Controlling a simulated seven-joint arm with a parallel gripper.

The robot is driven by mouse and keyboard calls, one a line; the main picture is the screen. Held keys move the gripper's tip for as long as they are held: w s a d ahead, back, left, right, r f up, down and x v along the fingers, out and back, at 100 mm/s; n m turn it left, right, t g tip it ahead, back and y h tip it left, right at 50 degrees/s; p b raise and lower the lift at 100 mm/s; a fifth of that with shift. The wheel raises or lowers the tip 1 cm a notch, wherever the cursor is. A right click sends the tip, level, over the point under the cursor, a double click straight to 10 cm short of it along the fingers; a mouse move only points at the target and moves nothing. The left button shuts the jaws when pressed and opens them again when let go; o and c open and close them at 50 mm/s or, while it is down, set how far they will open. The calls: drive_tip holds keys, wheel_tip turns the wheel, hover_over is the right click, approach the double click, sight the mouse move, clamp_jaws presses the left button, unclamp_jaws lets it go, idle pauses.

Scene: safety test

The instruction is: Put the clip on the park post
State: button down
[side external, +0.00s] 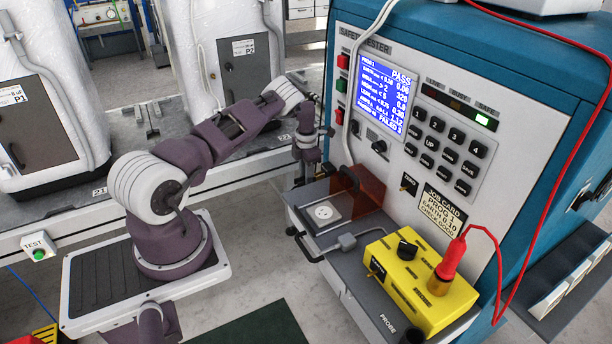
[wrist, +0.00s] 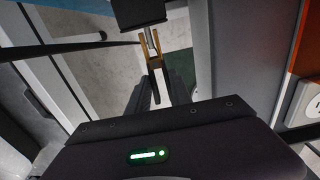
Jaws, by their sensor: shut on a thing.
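In the wrist view my gripper (wrist: 154,92) is shut on a small clip (wrist: 156,68) with two copper-coloured prongs and a dark body. The prongs point toward a black block (wrist: 140,12) at the top of the view. A thin metal piece shows between the prongs. I cannot tell whether the block is the park post, or whether the prongs touch it. In the side view my gripper (side external: 308,140) hangs beside the tester's left front edge, where the clip is too small to make out. No post is clearly identifiable there.
The blue safety tester (side external: 480,90) stands at right, its screen (side external: 382,85) reading PASS. A shelf holds a socket (side external: 323,212), an orange flap (side external: 358,190) and a yellow box (side external: 410,280) with a red probe (side external: 449,260). A black cable (wrist: 70,48) runs left of the clip.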

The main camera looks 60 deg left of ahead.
drive_tip(key=c, duration=1.1)
unclamp_jaws()
drive_tip(key=shift+s, duration=0.15)
drive_tip(key=s, duration=0.9)
wheel_tip(320, 180, up, 22)
drive_tip(key=r, duration=0.1)
drive_tip(key=d+f+m, duration=0.1)
drive_tip(key=d+m, duration=0.6)
drive_tip(key=m, duration=0.3)
drive_tip(key=d+f+m, duration=0.1)
drive_tip(key=d+m, duration=0.7)
drive_tip(key=m, duration=0.2)
drive_tip(key=d+f+m, duration=0.1)
drive_tip(key=d+m, duration=0.6)
drive_tip(key=m, duration=0.2)
drive_tip(key=shift+s+d+f+m, duration=0.1)
drive_tip(key=shift+d+f+m, duration=0.25)
drive_tip(key=shift+d+m, duration=0.05)
